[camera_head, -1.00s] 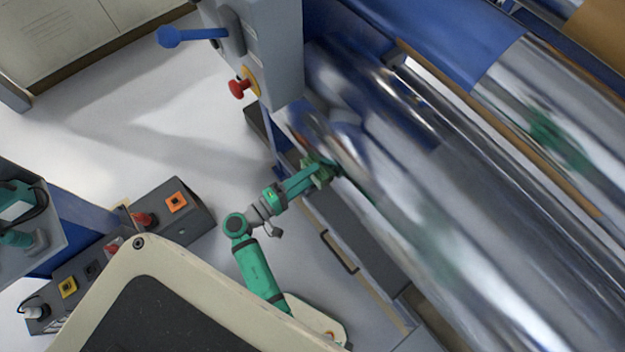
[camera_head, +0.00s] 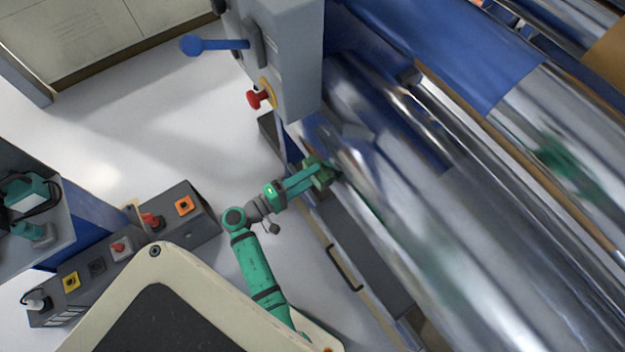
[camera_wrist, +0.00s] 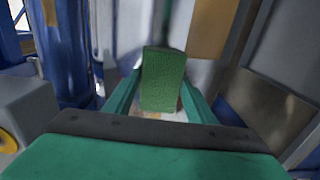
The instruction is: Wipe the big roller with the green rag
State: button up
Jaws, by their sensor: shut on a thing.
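The big roller (camera_head: 440,230) is a large shiny metal cylinder running diagonally across the right half of the head view. My gripper (camera_head: 322,172) is at the roller's left side, near its upper end. It is shut on the green rag (camera_wrist: 163,80), which looks like a thick green block between the two green fingers in the wrist view. In the head view the rag is small and partly hidden by the fingers. It is at or very close to the roller's surface; I cannot tell if it touches.
A grey machine housing (camera_head: 285,60) with a red button (camera_head: 257,98) and a blue lever (camera_head: 210,45) stands just above my gripper. Switch boxes (camera_head: 110,255) sit at the lower left. Open floor (camera_head: 150,130) lies left.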

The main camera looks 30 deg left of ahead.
jog(key=shift+w+a, duration=0.25)
jog(key=shift+a, duration=0.25)
jog(key=shift+w+a, duration=0.2)
jog(key=shift+a, duration=0.25)
jog(key=v, duration=0.6)
jog(key=shift+s, duration=0.1)
jog(key=v, duration=0.3)
dwell(0.4)
dwell(0.8)
